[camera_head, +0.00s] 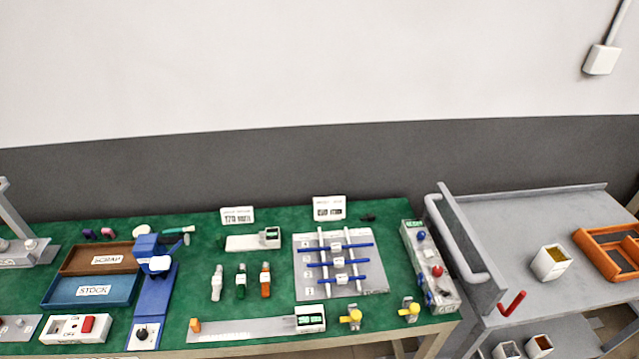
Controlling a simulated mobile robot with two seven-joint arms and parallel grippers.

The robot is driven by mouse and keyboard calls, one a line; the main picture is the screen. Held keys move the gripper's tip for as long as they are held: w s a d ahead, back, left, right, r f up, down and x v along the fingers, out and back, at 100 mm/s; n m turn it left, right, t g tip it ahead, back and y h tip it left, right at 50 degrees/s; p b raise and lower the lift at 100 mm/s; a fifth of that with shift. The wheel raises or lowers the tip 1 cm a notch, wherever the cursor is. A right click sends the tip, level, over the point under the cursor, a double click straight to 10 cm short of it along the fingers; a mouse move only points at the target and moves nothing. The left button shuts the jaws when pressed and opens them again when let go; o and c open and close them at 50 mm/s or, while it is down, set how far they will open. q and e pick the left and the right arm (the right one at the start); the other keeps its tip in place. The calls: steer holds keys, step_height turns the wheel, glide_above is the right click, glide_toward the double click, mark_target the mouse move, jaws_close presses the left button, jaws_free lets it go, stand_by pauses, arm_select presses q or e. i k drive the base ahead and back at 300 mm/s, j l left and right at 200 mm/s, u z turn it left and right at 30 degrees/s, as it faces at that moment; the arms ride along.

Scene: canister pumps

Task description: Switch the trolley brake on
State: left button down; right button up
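The grey trolley (500,215) stands at the right, against the right end of the green bench. Its grey push handle (455,245) is on the left end, beside an upright end plate. A red lever (513,303) sticks out from the trolley's front left corner, tilted up to the right. It looks like the brake lever; I see no label on it. Neither of my grippers is in view.
The green bench (205,270) carries trays, bottles and a panel with blue rods (340,290). A box with coloured knobs (430,265) sits at its right end. The trolley top holds a white open container (551,262) and an orange tray (606,252). More containers stand below.

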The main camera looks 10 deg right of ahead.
mark_target(506, 314)
steer(key=z, duration=1.25)
